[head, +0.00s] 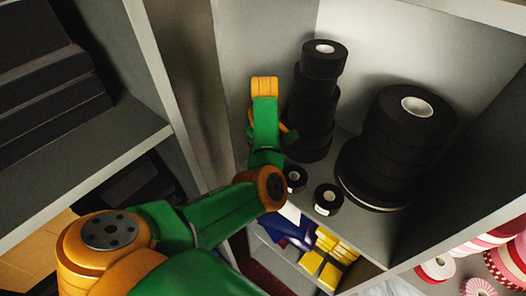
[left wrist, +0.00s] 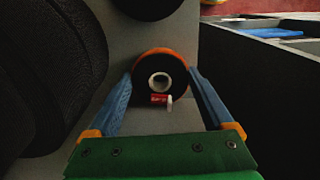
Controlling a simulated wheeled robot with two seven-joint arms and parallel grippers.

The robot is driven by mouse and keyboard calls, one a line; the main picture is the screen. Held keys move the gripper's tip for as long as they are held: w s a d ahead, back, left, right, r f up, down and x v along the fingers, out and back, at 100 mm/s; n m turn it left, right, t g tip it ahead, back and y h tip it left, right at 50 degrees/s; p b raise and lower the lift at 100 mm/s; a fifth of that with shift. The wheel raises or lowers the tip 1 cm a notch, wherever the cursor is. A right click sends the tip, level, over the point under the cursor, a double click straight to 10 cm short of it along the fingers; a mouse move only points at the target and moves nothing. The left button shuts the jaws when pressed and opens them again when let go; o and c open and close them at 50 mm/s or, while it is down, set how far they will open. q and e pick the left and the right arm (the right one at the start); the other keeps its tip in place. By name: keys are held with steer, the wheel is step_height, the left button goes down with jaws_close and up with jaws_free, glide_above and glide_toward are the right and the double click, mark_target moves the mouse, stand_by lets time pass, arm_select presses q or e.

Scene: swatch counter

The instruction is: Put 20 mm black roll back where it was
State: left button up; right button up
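In the left wrist view, a small black roll (left wrist: 146,90) with a pale core and a red-and-white label sits between the blue fingers of my left gripper (left wrist: 161,80). Both fingertips meet its sides. An orange arc shows along its upper edge. Whether that roll touches the shelf, I cannot tell. My right gripper is not in view.
Two small black rolls (head: 328,199) (head: 296,179) lie near the front edge of the shelf (head: 368,236). A tall narrow black stack (head: 312,105) and a wide black stack (head: 405,140) stand behind. Yellow and blue items (head: 325,262) fill the level below.

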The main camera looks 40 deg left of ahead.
arm_select(q)
steer(key=shift+o, duration=1)
steer(key=shift+d, duration=0.15)
steer(key=shift+r, duration=0.15)
steer(key=shift+a+r, duration=0.25)
steer(key=shift+r, duration=0.15)
step_height(320, 180, up, 11)
steer(key=shift+d+r, duration=0.1)
